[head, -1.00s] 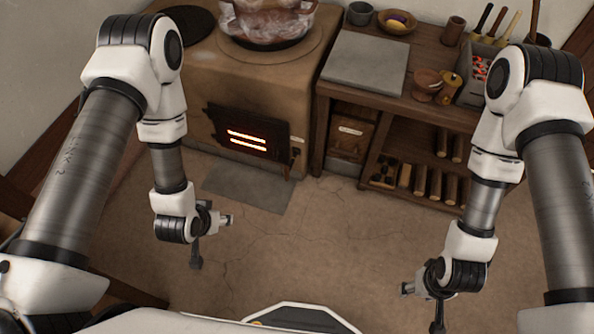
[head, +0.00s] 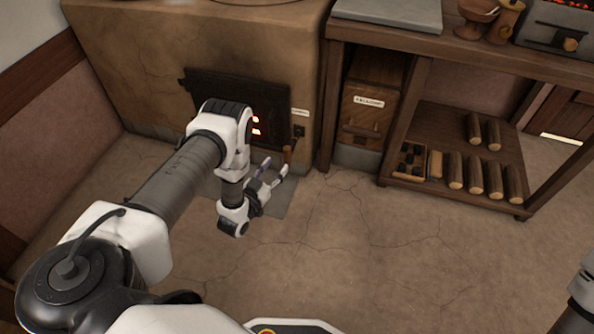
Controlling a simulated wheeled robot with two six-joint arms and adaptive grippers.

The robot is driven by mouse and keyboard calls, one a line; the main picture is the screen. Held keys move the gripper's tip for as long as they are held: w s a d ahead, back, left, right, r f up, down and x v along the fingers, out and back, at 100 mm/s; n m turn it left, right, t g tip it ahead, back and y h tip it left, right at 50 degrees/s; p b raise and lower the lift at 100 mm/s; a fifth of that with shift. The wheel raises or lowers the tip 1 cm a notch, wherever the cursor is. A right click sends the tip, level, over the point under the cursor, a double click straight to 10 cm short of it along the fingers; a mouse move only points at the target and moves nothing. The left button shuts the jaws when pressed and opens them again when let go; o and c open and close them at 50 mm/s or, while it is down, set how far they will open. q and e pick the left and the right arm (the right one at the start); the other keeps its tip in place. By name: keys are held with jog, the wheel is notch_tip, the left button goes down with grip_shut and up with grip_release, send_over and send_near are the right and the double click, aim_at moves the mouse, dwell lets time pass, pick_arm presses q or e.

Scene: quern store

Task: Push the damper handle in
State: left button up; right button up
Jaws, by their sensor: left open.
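The damper handle (head: 287,154) is a small brown grip low on the stove front, right of the fire door. A dark plate (head: 299,131) and a small pale label (head: 300,112) are just above it. How far the handle sticks out is hard to tell. My left gripper (head: 274,168) is open and empty, its two fingers pointing toward the handle, just below and left of it in the picture. I cannot tell whether they touch. My left arm hides part of the fire door (head: 213,86). My right gripper is out of view.
The clay stove (head: 150,50) stands behind my left gripper, with a grey floor slab (head: 284,203) at its foot. To the right are a wooden bin (head: 370,100) and a bench shelf with several logs (head: 475,172). The floor in front is clear.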

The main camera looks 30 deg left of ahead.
aim_at(285, 155)
pick_arm(q)
jog(key=w+b, duration=0.3)
jog(key=w, duration=0.4)
jog(key=shift+w+a+f, duration=0.1)
jog(key=shift+w, duration=0.2)
grip_shut()
